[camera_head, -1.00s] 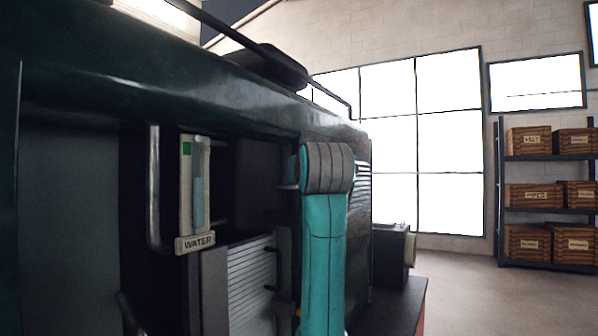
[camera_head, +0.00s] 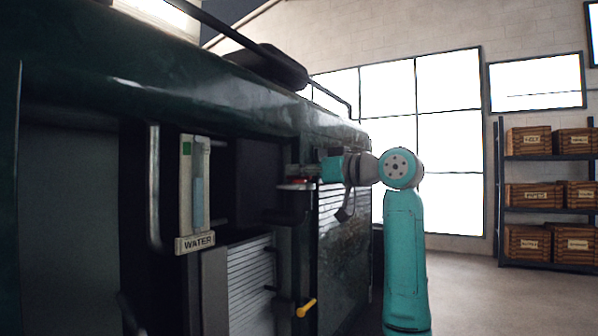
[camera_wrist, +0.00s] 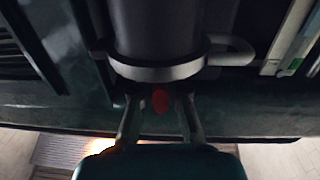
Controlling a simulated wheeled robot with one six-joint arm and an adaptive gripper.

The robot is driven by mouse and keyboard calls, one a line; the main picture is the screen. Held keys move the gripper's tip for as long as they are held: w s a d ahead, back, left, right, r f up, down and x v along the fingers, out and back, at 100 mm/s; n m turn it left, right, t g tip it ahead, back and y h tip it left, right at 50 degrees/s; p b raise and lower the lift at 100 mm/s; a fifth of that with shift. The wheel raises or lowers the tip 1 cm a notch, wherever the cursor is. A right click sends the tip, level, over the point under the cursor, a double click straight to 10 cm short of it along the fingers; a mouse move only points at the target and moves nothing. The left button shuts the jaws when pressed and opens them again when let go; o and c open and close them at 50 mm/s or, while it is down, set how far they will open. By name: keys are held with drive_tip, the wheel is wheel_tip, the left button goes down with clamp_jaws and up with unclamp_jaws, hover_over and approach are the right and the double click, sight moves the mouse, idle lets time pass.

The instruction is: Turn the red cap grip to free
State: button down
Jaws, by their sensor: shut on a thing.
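The red cap grip (camera_wrist: 160,100) shows in the wrist view between the two fingers of my gripper (camera_wrist: 158,108), which is shut on it. Just beyond it is a dark cylinder with a pale metal ring and a side loop (camera_wrist: 233,50). The fingers' contact and the grip's turned position cannot be made out there.
The dark green tram body (camera_head: 150,90) fills the left. A WATER gauge (camera_head: 195,190) and an upright metal handrail (camera_head: 154,190) are left of the fitting. A yellow handle (camera_head: 306,308) is below. Shelves with wooden crates (camera_head: 528,195) stand far right, with open floor before them.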

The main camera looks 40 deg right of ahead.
drive_tip(key=shift+n+g+y, duration=0.3)
drive_tip(key=shift+n+y, duration=0.2)
drive_tip(key=shift+y, duration=0.2)
drive_tip(key=c, duration=1.2)
unclamp_jaws()
drive_tip(key=v, duration=1.2)
